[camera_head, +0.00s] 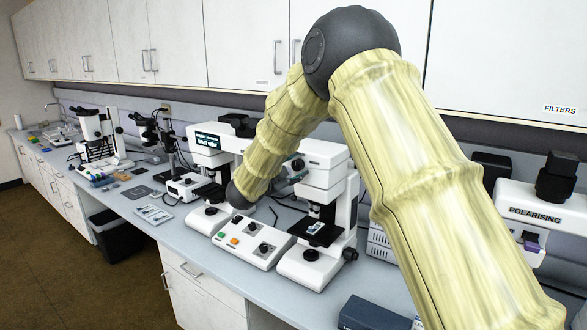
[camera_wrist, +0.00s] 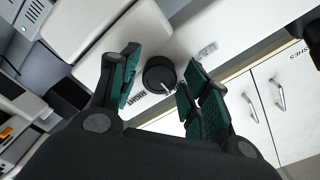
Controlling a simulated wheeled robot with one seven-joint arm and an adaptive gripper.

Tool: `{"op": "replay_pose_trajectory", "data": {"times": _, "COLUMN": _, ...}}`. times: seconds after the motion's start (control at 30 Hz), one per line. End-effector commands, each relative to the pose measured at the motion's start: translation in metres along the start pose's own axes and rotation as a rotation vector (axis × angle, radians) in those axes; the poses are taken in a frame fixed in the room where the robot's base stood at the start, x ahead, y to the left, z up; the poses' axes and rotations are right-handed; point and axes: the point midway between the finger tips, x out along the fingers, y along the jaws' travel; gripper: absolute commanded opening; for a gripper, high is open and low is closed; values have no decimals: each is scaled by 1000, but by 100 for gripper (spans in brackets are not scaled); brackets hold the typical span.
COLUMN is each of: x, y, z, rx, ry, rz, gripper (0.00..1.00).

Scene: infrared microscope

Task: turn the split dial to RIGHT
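The split dial (camera_wrist: 159,75) is a round black knob on a white panel, with a white pointer mark toward its lower right in the wrist view. The word RIGHT (camera_wrist: 137,98) is printed on the panel to the lower left of the dial, away from the mark. My gripper (camera_wrist: 159,81) is open, with one teal-padded finger on each side of the dial. A gap shows between the dial and each finger; whether any pad touches cannot be told. In the head view, the white twin microscope (camera_head: 322,154) has a SPLIT VIEW screen (camera_head: 207,141); my arm hides the dial.
A control box (camera_head: 251,243) with buttons and a knob lies between the microscope's two stages. A POLARISING microscope (camera_head: 540,212) stands to the right. A dark blue box (camera_head: 374,314) is near the bench front. Wall cabinets (camera_head: 245,42) hang above the bench.

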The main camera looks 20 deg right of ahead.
Motion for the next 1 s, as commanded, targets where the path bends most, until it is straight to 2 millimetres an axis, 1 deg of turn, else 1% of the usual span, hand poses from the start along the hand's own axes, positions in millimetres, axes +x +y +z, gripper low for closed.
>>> {"op": "replay_pose_trajectory", "data": {"times": 0.03, "x": 0, "y": 0, "z": 0, "rx": 0, "ry": 0, "rz": 0, "gripper": 31}}
{"op": "replay_pose_trajectory", "data": {"times": 0.1, "x": 0, "y": 0, "z": 0, "rx": 0, "ry": 0, "rz": 0, "gripper": 19}}
{"op": "replay_pose_trajectory", "data": {"times": 0.17, "x": 0, "y": 0, "z": 0, "rx": 0, "ry": 0, "rz": 0, "gripper": 9}}
{"op": "replay_pose_trajectory", "data": {"times": 0.4, "x": 0, "y": 1, "z": 1, "rx": 10, "ry": 0, "rz": 0, "gripper": 9}}
{"op": "replay_pose_trajectory", "data": {"times": 0.57, "x": 0, "y": 3, "z": 2, "rx": 50, "ry": 0, "rz": 0, "gripper": 9}}
{"op": "replay_pose_trajectory", "data": {"times": 0.77, "x": 0, "y": 6, "z": 4, "rx": 158, "ry": 0, "rz": 1, "gripper": 9}}
{"op": "replay_pose_trajectory", "data": {"times": 1.0, "x": 0, "y": 7, "z": 4, "rx": 343, "ry": 0, "rz": 1, "gripper": 9}}
